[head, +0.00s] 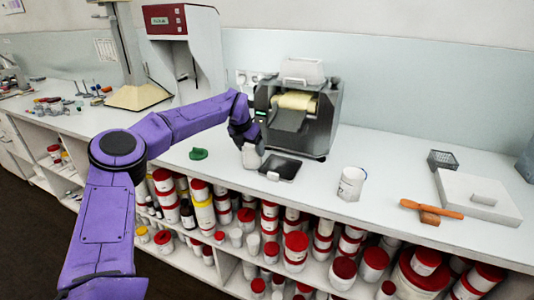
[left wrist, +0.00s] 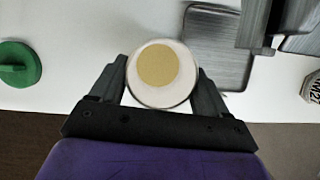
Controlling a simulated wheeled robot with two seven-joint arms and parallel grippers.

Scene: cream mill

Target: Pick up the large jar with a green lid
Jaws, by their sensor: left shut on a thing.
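My left gripper (head: 246,138) is shut on a white jar (head: 251,158) in front of the mill. In the left wrist view the jar (left wrist: 161,75) is seen from above between the two fingers (left wrist: 162,92). It has no lid on, and a round tan surface shows inside its white rim. I cannot tell whether its base touches the counter. A green lid (head: 198,154) lies apart on the counter to the left of the jar; it also shows in the left wrist view (left wrist: 17,65). My right gripper is not in view.
The grey mill (head: 322,117) stands behind the jar, with a dark tray (head: 281,168) beside it. Another white jar (head: 351,184), an orange-handled tool (head: 431,208) and a pale slab (head: 478,196) are to the right. Shelves below hold several red-lidded jars.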

